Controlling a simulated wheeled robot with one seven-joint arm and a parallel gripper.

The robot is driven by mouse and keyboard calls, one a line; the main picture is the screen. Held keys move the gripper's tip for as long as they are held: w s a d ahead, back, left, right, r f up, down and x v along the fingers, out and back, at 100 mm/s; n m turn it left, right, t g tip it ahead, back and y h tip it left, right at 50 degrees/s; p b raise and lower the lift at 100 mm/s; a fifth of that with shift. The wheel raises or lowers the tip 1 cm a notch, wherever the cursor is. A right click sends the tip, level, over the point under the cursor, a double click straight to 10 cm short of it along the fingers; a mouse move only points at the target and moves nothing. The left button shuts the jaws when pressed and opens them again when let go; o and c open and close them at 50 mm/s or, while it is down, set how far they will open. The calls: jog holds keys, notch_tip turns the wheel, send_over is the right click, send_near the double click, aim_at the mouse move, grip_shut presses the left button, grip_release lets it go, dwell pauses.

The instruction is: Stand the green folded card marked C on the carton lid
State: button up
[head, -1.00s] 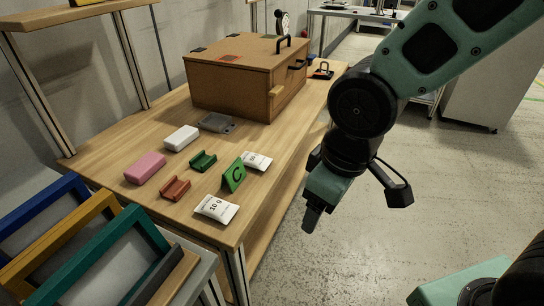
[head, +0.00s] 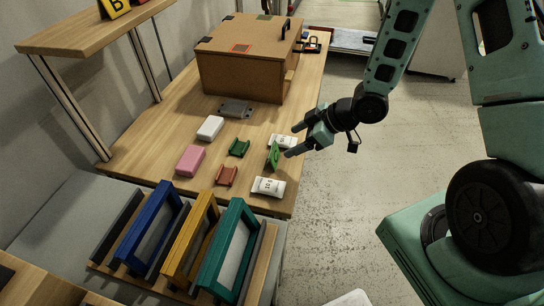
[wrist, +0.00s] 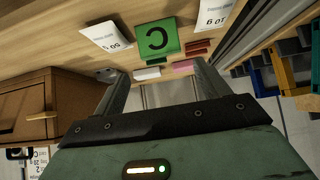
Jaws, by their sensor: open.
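The green folded card marked C (head: 274,156) stands on the wooden table near its right edge, between two white packets. It also shows in the wrist view (wrist: 157,38), with its letter upside down. My gripper (head: 294,140) is open and empty, just right of the card, its fingers pointing toward it. In the wrist view the fingers (wrist: 161,76) are spread, with the card beyond their tips; no contact shows. The brown carton (head: 240,75) stands farther back on the table with its lid (head: 225,35) closed.
White packets (head: 268,187) lie close to the card. A green cradle (head: 238,148), red cradle (head: 226,175), pink block (head: 190,160), white block (head: 210,128) and grey piece (head: 236,107) lie left. Coloured frames (head: 228,250) stand in front. A shelf (head: 90,30) overhangs the left side.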

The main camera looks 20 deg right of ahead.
aim_at(274, 150)
jog(key=p+x, duration=0.1)
jog(key=x, duration=1)
jog(key=shift+w+a, duration=0.1)
jog(key=shift+a, duration=0.05)
jog(key=c, duration=0.8)
jog(key=shift+r, duration=0.1)
